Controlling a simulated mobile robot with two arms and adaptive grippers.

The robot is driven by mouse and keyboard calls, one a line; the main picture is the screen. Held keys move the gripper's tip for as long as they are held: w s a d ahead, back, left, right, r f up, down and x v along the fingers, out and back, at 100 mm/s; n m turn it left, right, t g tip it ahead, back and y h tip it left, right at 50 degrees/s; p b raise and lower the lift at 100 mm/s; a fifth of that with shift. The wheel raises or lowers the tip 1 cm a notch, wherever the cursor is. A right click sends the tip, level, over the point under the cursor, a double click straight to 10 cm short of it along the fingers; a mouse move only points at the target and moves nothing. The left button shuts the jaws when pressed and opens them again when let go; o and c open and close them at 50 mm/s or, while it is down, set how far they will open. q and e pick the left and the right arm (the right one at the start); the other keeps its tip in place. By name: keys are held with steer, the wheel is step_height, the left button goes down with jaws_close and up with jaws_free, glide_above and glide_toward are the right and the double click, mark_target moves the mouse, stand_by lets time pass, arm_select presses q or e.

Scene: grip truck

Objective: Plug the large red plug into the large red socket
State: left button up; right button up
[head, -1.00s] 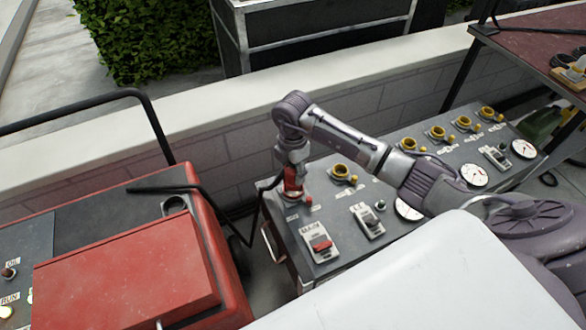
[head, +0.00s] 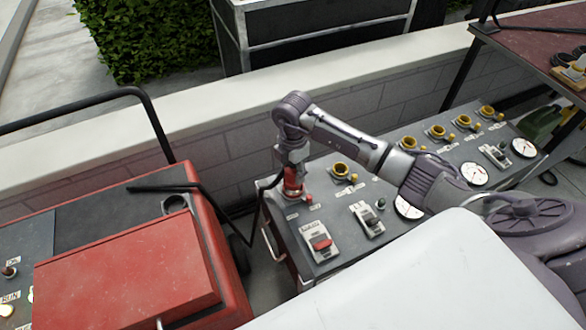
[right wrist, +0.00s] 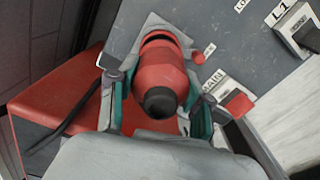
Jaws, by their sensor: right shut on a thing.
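My right gripper (head: 292,174) is shut on the large red plug (head: 291,187), at the left end of the grey control panel. In the right wrist view the red plug (right wrist: 160,75), with a dark rounded back end, sits between the two teal-padded fingers of the gripper (right wrist: 158,112). The plug's far end is lined up with the large red socket (right wrist: 160,31) on a light square plate, with a dark band between them. I cannot tell whether the plug is seated in it. In the head view the gripper and plug mostly hide the socket. My left gripper is not in view.
The grey panel (head: 335,262) carries a red-topped main switch (head: 320,244), another switch (head: 367,218), gauges and several yellow sockets (head: 341,171). A red machine (head: 130,270) with a black handle stands left. A low wall (head: 230,150) runs behind.

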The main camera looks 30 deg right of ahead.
mark_target(293, 176)
steer(key=shift+f+b, duration=1)
steer(key=shift+f, duration=0.6)
steer(key=o, duration=1.8)
steer(key=shift+r, duration=0.1)
steer(key=shift+r+p, duration=2.25)
steer(key=shift+r, duration=0.2)
steer(key=shift+f, duration=0.1)
